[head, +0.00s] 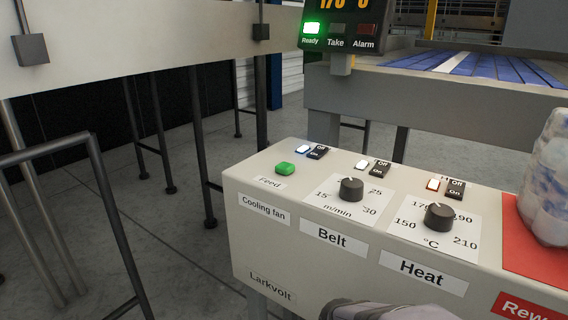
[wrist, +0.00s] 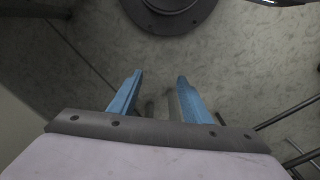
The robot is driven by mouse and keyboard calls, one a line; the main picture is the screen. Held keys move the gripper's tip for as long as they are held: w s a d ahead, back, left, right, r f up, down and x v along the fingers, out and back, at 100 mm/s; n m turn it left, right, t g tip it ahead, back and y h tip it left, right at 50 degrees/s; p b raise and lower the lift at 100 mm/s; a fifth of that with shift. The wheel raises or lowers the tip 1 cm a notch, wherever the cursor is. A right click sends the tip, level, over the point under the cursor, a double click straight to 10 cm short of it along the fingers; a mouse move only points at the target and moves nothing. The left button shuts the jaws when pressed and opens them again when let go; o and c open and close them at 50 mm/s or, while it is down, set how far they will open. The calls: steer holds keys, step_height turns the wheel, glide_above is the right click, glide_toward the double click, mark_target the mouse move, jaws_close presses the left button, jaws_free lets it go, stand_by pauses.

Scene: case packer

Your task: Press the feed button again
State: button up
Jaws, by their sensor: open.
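The green feed button (head: 285,168) sits near the left end of the top of the pale control box (head: 250,235), above a label reading "Feed". It is uncovered and nothing touches it. My gripper (wrist: 160,77) shows in the wrist view with its two blue fingers apart and nothing between them. Below it there is grey floor and a dark round base; the button is not in that view. The fingers do not show in the head view, where only a grey part of my arm appears at the bottom edge.
Beside the button are a cooling fan switch (head: 318,152), belt switch (head: 379,169), heat switch (head: 456,189), belt knob (head: 351,190) and heat knob (head: 438,217). A film-wrapped pack (head: 546,185) stands on a red area (head: 520,245). The display (head: 340,25) has its green Ready lamp lit.

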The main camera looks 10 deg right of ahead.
jaws_close()
stand_by(1.5)
